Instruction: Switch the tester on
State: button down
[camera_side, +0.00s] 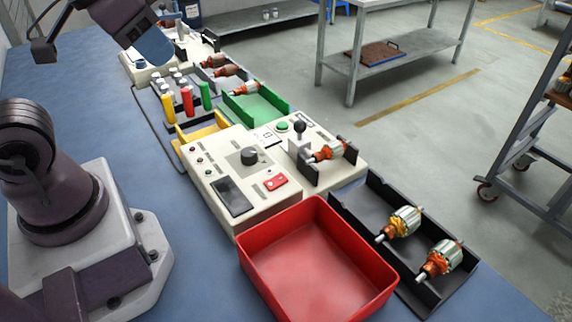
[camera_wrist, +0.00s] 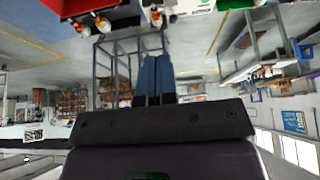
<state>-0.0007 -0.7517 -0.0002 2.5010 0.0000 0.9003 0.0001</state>
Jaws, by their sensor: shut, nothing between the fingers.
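The tester is a cream box (camera_side: 215,165) in the middle of the bench in the side view. It has a black dial (camera_side: 249,156), a dark screen (camera_side: 233,198) and a red switch (camera_side: 276,182) near its front right edge. The switch position is too small to tell. An armature (camera_side: 325,152) lies between dark supports on the cream fixture beside the tester. My gripper (camera_side: 160,52) is raised at the top left of the side view, well away from the tester. In the wrist view its blue fingers (camera_wrist: 155,80) are together and empty.
An empty red tray (camera_side: 315,255) stands directly in front of the tester. A black tray (camera_side: 367,212) with two armatures is to its right. A green button (camera_side: 282,127) and a black-knobbed lever (camera_side: 299,128) stand behind the tester. Coloured bottles (camera_side: 187,100) and a green tray (camera_side: 258,108) lie further back.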

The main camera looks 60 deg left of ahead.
jog(key=m+g, duration=0.4)
jog(key=m, duration=1.4)
send_over(283, 176)
jog(key=s, duration=0.2)
notch_tip(283, 176, down, 14)
jog(key=shift+r, duration=0.2)
jog(key=f, duration=0.4)
jog(key=w+f, duration=0.1)
jog(key=f, duration=0.9)
jog(key=shift+w, duration=0.3)
